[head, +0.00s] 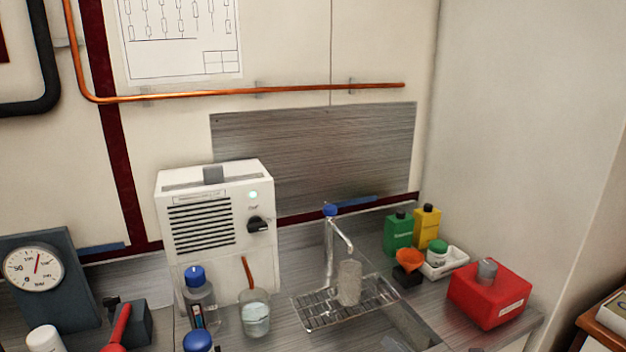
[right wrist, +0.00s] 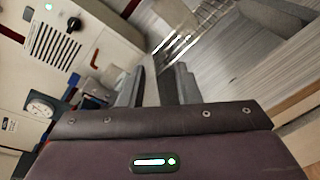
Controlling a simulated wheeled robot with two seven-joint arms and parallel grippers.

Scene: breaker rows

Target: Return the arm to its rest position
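My right gripper (right wrist: 158,80) shows in the right wrist view. Its two grey fingers stand apart with a gap between them, and I see nothing held in it. It is over or near the bench, with the wire rack beyond the fingertips. I cannot make out either gripper clearly in the head view. My left gripper is not in view.
A white machine (head: 217,230) stands on the bench (head: 290,270). Bottles, a glass beaker (head: 255,313), a tap (head: 331,240), a wire rack (head: 325,308) and a red canister (head: 490,292) stand around. A dial gauge (head: 34,268) is at left.

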